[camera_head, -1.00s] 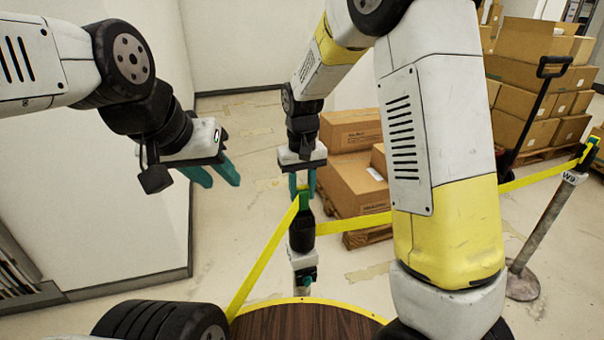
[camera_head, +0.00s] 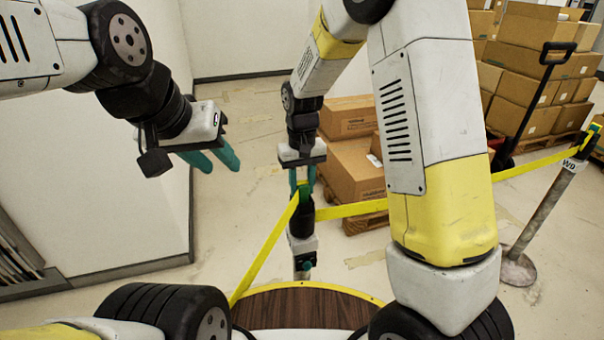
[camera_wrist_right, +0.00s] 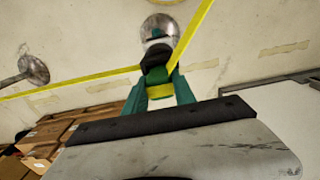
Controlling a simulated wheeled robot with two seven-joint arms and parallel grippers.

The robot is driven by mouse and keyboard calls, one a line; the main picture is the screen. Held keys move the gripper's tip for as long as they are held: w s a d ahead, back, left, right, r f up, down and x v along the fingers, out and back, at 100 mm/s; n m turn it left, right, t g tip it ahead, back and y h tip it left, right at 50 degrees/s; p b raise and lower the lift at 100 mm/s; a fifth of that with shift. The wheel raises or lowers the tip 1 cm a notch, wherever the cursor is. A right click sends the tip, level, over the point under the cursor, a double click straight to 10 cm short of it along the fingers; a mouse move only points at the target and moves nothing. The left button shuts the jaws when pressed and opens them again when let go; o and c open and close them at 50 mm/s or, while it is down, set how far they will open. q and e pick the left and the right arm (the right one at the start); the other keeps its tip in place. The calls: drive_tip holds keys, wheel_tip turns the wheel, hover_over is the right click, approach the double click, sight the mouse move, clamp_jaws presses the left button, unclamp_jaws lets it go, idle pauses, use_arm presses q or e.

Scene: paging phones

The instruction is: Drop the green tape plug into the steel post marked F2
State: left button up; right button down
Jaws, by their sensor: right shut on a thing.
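My right gripper (camera_head: 303,178) is shut on the green tape plug (camera_head: 303,188), which carries yellow tape. In the right wrist view the teal fingers (camera_wrist_right: 159,92) clasp the plug's green and yellow end (camera_wrist_right: 160,90). A black post head (camera_head: 301,218) with a pale collar (camera_head: 303,246) is directly below it. I cannot tell whether the plug is seated in it or just above. No label is legible on that post; its round steel base (camera_wrist_right: 161,27) shows in the wrist view. My left gripper (camera_head: 222,165) is open and empty at the left.
Yellow tapes run from the plug area to the lower left and to a post (camera_head: 546,210) with a W label at the right. Cardboard boxes (camera_head: 352,165) sit on a pallet behind. A round wooden top (camera_head: 300,308) with yellow rim is nearest. A white wall stands left.

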sight(302, 183)
drive_tip(key=shift+f, duration=0.55)
idle(0.8)
drive_tip(key=c, duration=1.3)
unclamp_jaws()
drive_tip(key=shift+r, duration=5.5)
drive_tip(key=s+d+r+m+t, duration=0.1)
drive_tip(key=s+d+r+t, duration=0.1)
drive_tip(key=s, duration=0.4)
drive_tip(key=s+d+r+m+t+y, duration=0.1)
drive_tip(key=s+d+r+t, duration=0.1)
drive_tip(key=s+d+r, duration=0.3)
drive_tip(key=s+d+r+m+t+y, duration=0.1)
drive_tip(key=s+d+r+t, duration=0.1)
drive_tip(key=s+d, duration=0.5)
drive_tip(key=shift+s+v, duration=0.2)
drive_tip(key=shift+v, duration=0.85)
